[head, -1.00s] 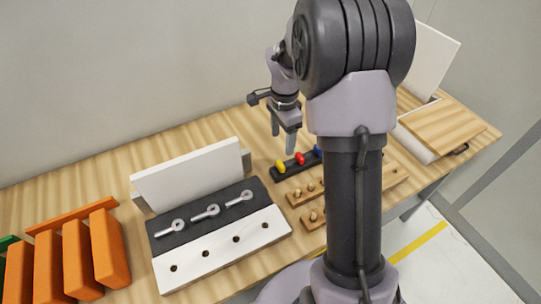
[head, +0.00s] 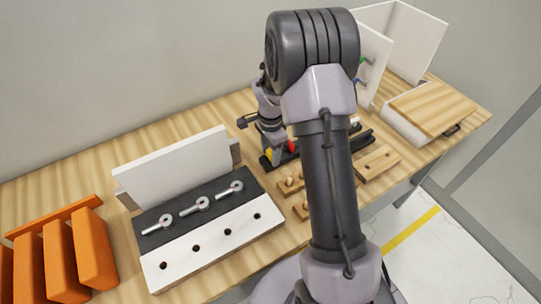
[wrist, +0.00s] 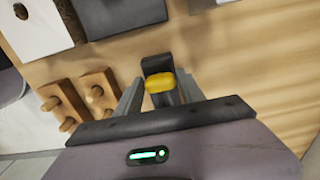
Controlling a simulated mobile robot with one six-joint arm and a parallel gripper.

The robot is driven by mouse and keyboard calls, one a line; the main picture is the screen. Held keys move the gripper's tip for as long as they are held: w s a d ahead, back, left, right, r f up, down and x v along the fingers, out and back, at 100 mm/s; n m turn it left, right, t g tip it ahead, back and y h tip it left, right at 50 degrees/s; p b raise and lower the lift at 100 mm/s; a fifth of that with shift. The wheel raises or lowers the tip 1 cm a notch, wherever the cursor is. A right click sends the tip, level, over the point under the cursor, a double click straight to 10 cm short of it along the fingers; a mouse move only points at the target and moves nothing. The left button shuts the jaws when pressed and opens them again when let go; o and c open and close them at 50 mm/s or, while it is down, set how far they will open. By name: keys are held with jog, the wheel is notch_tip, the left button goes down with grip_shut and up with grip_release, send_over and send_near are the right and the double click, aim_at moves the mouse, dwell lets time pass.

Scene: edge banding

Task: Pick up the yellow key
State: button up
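The yellow key (wrist: 160,83) has a rounded yellow head and sits at the end of a black rack (wrist: 156,64). In the head view the yellow key (head: 268,154) is partly hidden by my gripper. My gripper (wrist: 160,79) points down over it, with one finger on each side of the yellow head. A narrow gap shows between the head and each finger, so the gripper looks open. A red key (head: 292,146) stands beside the yellow one in the rack. My arm hides part of the rack.
Wooden peg blocks (head: 291,185) lie close in front of the rack. A black and white board (head: 205,245) with several silver keys and holes is at left, below a white upright panel (head: 175,168). Orange blocks (head: 95,245) stand far left. A wooden-topped box (head: 432,110) is at right.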

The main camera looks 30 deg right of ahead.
aim_at(270, 152)
grip_shut()
jog(key=shift+r, duration=0.6)
notch_tip(270, 152, up, 3)
jog(key=shift+f+p, duration=0.2)
jog(key=shift+p, duration=0.45)
jog(key=s+a, duration=0.2)
jog(key=s, duration=0.2)
jog(key=s+a, duration=0.3)
jog(key=s, duration=0.2)
jog(key=s+a+r, duration=0.1)
jog(key=s+a, duration=0.1)
jog(key=s, duration=0.3)
jog(key=shift+s+a+r, duration=0.1)
jog(key=shift+a, duration=0.15)
